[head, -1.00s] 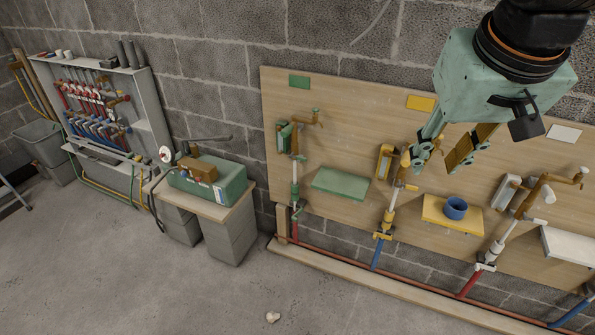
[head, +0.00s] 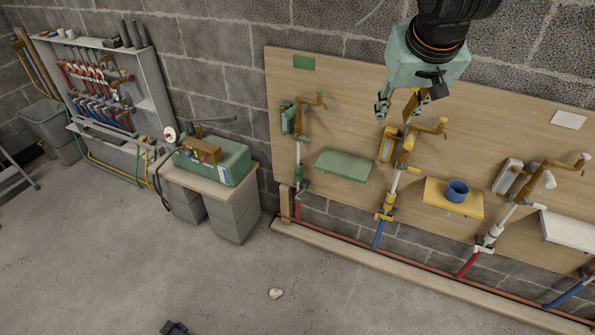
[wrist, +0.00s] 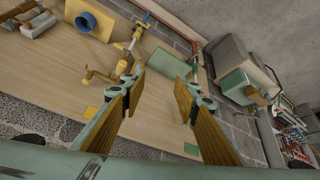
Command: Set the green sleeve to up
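The green station is at the left end of the wooden board in the head view. Its upright pipe carries a green sleeve (head: 302,186), which sits low on the pipe, below a bare white stretch. A green-marked tap (head: 309,102) is at the pipe's top. My gripper (head: 398,116) hangs in front of the board near the top of the yellow station, right of and above the green sleeve. Its fingers are apart with nothing between them. In the wrist view the gripper (wrist: 163,80) is also open, and the green station is largely hidden behind one finger.
A green shelf (head: 344,165) sticks out right of the green pipe. A yellow shelf (head: 437,205) holds a blue cup (head: 457,191). The yellow tap (head: 431,127) is close to my gripper. A green toolbox (head: 233,163) stands on a desk at left. The floor in front is mostly clear.

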